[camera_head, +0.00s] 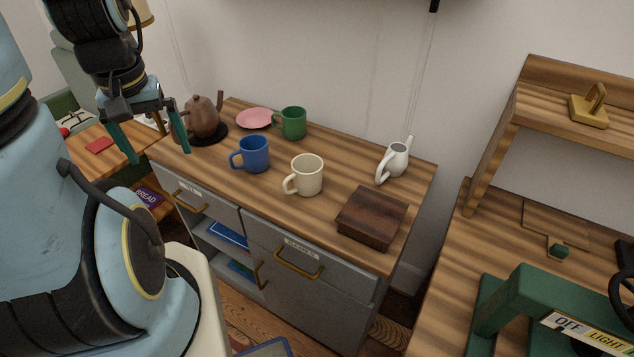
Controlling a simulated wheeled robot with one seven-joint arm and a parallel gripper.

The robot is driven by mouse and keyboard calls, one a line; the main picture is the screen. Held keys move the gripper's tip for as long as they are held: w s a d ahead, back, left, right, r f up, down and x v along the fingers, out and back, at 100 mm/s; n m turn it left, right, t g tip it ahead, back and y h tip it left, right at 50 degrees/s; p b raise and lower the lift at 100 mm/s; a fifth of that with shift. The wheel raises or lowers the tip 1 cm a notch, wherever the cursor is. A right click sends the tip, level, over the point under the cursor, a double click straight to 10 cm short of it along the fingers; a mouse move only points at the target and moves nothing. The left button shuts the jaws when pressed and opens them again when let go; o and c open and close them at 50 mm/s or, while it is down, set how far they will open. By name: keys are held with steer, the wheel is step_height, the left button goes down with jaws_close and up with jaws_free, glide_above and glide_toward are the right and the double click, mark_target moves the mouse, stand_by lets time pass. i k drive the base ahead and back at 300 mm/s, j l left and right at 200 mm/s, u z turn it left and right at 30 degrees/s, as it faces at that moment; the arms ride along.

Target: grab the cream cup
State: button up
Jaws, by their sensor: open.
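The cream cup (307,176) stands upright on the wooden top of the grey cabinet (342,170), its handle toward the left. A blue cup (254,153) stands to its left and a green cup (291,122) behind it. My gripper (158,152) is at the upper left, with its green fingers spread apart and nothing between them. It is well to the left of the cream cup, near the cabinet's left end and the brown teapot.
A brown teapot (203,118), a pink plate (255,118), a white watering can (394,161) and a dark wooden box (372,217) also stand on the cabinet. The wood around the cream cup is bare. A wooden bench (440,290) with a green frame (520,300) is at right.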

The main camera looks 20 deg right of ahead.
mark_target(307, 168)
steer(key=k+j+z, duration=0.1)
steer(key=j+z, duration=0.15)
steer(key=z, duration=0.15)
steer(key=k+j+z, duration=0.1)
steer(key=j+z, duration=0.15)
steer(key=z, duration=0.2)
